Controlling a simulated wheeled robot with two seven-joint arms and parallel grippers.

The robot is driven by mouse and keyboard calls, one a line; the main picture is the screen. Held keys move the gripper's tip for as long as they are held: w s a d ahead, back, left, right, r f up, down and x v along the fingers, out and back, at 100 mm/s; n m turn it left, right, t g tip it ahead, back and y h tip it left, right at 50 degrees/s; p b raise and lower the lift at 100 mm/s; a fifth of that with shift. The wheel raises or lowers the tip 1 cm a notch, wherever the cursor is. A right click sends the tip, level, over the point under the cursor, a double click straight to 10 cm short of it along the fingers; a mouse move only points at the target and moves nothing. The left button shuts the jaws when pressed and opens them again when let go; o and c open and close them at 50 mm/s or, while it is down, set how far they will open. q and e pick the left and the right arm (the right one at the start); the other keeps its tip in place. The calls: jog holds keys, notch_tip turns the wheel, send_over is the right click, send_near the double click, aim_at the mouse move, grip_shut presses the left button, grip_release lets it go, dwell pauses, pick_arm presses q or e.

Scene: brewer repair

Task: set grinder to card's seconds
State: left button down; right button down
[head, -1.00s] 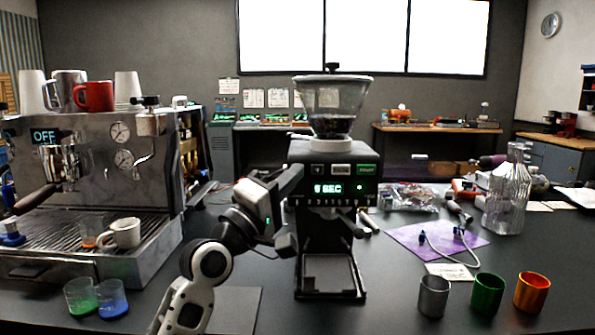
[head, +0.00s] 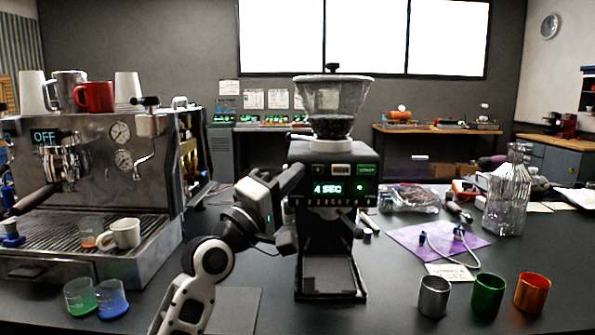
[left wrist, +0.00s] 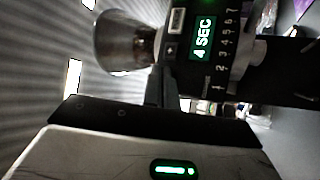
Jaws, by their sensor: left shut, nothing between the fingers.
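The black grinder (head: 331,160) stands upright mid-table with a clear bean hopper (head: 333,98) on top. Its green display (head: 328,188) reads 4 SEC; it also reads so in the left wrist view (left wrist: 202,38). A row of buttons is above the display and a number scale below. My left gripper (head: 292,182) is shut and empty at the grinder's left front edge; in the left wrist view its fingers (left wrist: 168,88) point at the button side, contact unclear. A pale card (head: 449,272) lies at the purple mat's front edge, its writing too small to read. My right gripper is not in view.
An espresso machine (head: 85,190) stands at left with cups on it. Silver (head: 434,297), green (head: 488,294) and orange (head: 531,292) cups stand front right.

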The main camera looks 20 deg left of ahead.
pick_arm(q)
jog(key=shift+s, duration=0.1)
jog(key=shift+s+d+p, duration=0.15)
jog(key=shift+s+p, duration=0.45)
jog(key=shift+s, duration=0.05)
jog(key=s+p, duration=0.1)
jog(key=s, duration=0.1)
jog(key=s+d+p, duration=0.1)
jog(key=s, duration=0.1)
jog(key=shift+s+d+p, duration=0.2)
jog(key=shift+s+p, duration=0.2)
dwell(0.5)
